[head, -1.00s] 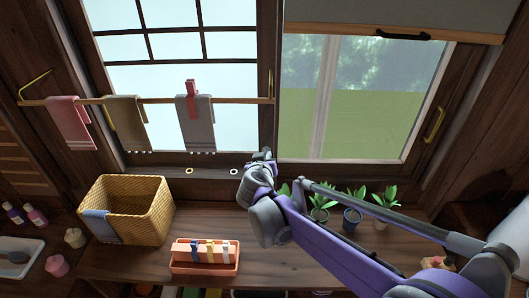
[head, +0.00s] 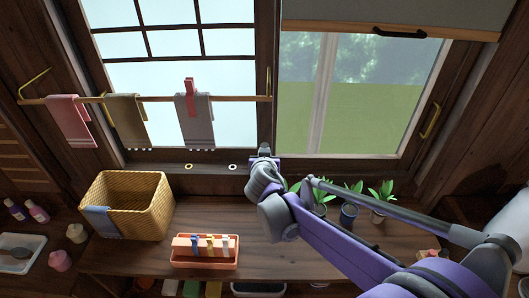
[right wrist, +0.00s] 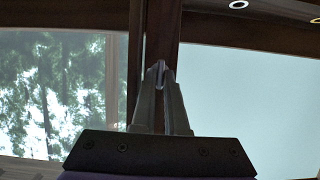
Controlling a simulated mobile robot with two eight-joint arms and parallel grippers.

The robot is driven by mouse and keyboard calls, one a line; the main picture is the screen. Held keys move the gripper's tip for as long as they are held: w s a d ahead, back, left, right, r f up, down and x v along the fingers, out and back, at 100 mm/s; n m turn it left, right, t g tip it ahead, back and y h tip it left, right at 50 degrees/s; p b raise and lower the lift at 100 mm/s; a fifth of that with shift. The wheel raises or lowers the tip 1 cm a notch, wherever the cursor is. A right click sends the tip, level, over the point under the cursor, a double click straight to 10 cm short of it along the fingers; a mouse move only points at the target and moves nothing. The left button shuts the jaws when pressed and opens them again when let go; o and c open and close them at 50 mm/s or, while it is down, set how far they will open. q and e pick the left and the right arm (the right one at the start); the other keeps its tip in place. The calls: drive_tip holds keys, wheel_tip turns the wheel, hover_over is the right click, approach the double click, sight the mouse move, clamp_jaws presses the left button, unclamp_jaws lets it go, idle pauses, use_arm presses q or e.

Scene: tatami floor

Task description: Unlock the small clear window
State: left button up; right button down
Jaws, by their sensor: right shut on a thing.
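The clear window (head: 385,100) is the right pane in the head view, with trees and grass behind it and a brass handle (head: 430,120) on its right frame. In the right wrist view the clear glass (right wrist: 70,90) shows at the left. My right gripper (head: 264,149) is at the lower end of the dark post between the two windows. In the right wrist view the right gripper's fingers (right wrist: 160,70) are closed together on something small against that post. The held part, possibly the window's lock, is mostly hidden by the fingertips. My left gripper is not in view.
A frosted, gridded window (head: 175,70) is at left, with a towel rail (head: 235,98) across it. A wicker basket (head: 150,215), an orange tray with clothespins (head: 205,264) and potted plants (head: 348,214) stand on the wooden counter (head: 255,255). A blind (head: 340,15) covers the clear window's top.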

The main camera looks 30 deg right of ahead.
drive_tip(key=c, duration=0.9)
unclamp_jaws()
drive_tip(key=shift+c, duration=0.2)
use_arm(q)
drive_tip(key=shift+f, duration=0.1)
